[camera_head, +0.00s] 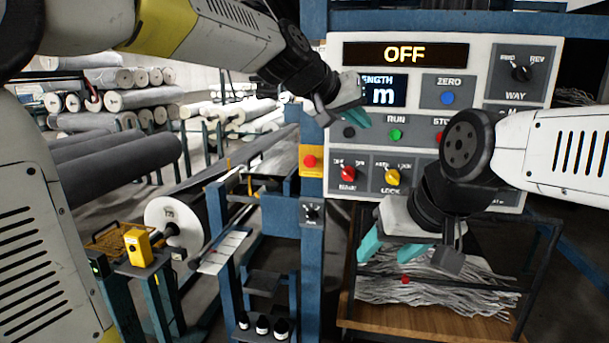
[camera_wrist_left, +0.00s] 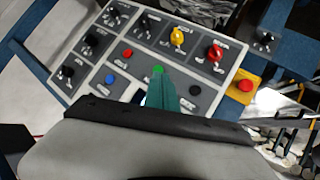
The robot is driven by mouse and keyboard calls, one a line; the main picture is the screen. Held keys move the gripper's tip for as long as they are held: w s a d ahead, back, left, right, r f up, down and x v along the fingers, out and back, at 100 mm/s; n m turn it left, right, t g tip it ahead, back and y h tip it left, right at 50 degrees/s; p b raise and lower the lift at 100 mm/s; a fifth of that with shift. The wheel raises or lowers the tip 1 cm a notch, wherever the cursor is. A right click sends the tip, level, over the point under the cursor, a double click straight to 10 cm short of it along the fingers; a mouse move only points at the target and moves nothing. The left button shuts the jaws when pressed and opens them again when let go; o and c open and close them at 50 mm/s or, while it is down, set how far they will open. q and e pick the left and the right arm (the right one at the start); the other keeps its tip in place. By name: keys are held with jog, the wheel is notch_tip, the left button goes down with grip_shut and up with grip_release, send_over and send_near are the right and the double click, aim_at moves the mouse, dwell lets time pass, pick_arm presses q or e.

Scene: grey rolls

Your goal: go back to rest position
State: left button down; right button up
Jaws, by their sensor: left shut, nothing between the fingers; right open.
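My left gripper (camera_head: 350,118) is shut and empty, with teal fingertips, in front of the control panel (camera_head: 416,213). In the head view it is just left of the green RUN button (camera_head: 396,135) and below the LENGTH display (camera_head: 383,90). In the left wrist view its teal fingers (camera_wrist_left: 168,92) overlap the panel near the green button (camera_wrist_left: 158,69); whether they touch it I cannot tell. My right gripper (camera_head: 392,250) is open and empty, lower down, below the panel and in front of the bin of grey strands (camera_head: 440,283).
The panel's top display (camera_head: 405,54) reads OFF. A red button on a yellow box (camera_head: 310,161) sits left of the panel. Blue posts (camera_head: 312,260) and a machine frame stand at the middle. A yellow device (camera_head: 138,248) is at lower left. Grey rolls (camera_head: 115,165) lie behind at left.

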pick_arm(q)
jog(key=s+a+f+n+y, duration=0.1)
jog(key=s+a+f+y, duration=0.1)
jog(key=s+a+f, duration=0.4)
jog(key=s+a+f+n+g+y, duration=0.1)
jog(key=s+a+f, duration=0.5)
jog(key=a, duration=0.6)
jog(key=s+a+f+n+y, duration=0.1)
jog(key=s+a+f+y, duration=0.2)
jog(key=s+a+f, duration=0.3)
jog(key=s+a, duration=0.3)
jog(key=shift+n+g+y, duration=0.4)
